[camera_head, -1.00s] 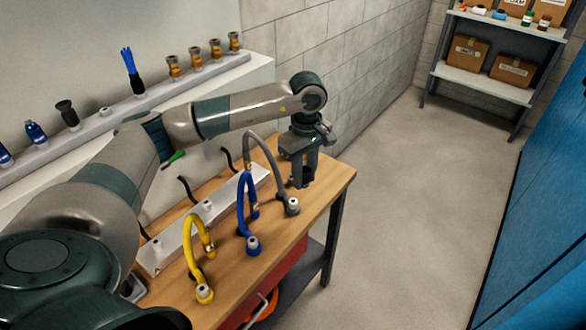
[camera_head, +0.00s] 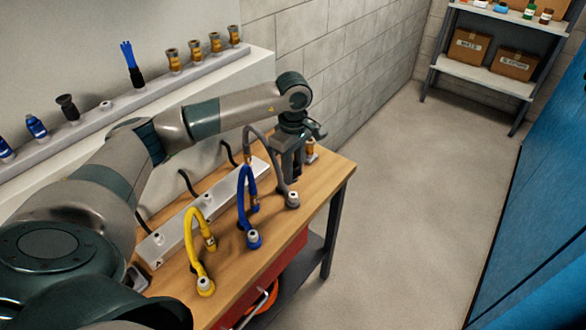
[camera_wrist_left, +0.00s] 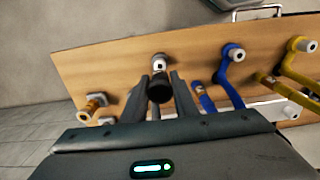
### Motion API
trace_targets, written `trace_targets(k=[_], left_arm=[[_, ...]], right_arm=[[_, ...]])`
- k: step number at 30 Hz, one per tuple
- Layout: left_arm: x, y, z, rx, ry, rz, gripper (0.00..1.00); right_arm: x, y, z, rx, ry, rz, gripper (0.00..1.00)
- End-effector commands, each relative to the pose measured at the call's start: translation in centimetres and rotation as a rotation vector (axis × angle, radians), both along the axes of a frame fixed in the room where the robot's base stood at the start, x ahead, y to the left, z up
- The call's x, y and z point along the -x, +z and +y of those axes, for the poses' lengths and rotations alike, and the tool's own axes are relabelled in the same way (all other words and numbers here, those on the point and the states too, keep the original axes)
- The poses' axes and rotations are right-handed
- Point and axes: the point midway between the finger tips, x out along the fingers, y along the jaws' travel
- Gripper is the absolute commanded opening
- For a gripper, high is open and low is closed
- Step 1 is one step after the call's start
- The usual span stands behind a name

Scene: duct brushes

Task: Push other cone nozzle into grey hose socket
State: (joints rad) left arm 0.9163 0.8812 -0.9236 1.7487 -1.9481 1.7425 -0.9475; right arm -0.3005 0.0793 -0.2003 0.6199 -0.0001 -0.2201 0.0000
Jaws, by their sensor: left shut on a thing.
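My left gripper (camera_head: 290,172) points down over the far end of the workbench, behind the grey hose (camera_head: 262,144). In the left wrist view the gripper (camera_wrist_left: 161,80) is shut on a dark, round-ended piece, the cone nozzle (camera_wrist_left: 159,90). The grey hose's pale socket (camera_head: 292,200) stands at the bench's right side, in front of the gripper. It also shows in the left wrist view (camera_wrist_left: 158,62), just beyond the nozzle and seemingly apart from it. Most of the grey hose is hidden there. Another dark cone nozzle (camera_head: 67,108) stands on the wall ledge.
A blue hose (camera_head: 246,195) and a yellow hose (camera_head: 192,228) stand beside the grey one. An orange-brown nozzle (camera_head: 310,150) is at the bench's far corner. A pale rail (camera_head: 180,228) runs along the bench. More nozzles and a blue brush (camera_head: 131,62) line the ledge.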

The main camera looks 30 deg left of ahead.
Motion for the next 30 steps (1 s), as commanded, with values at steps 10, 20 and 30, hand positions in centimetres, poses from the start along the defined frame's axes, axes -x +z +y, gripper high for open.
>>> trace_targets(k=[10,20,30], left_arm=[[0.0,-2.8,0.0,0.001,0.0,0.001,0.0],[0.0,-4.7,0.0,0.001,0.0,0.0,0.0],[0.0,-5.0,0.0,0.001,0.0,0.0,0.0]], right_arm=[[0.0,-1.2,0.0,0.0,0.0,0.0,0.48],[0.0,-2.0,-0.1,0.001,0.0,0.0,0.48],[-0.1,-2.0,-0.1,0.001,0.0,0.0,0.48]])
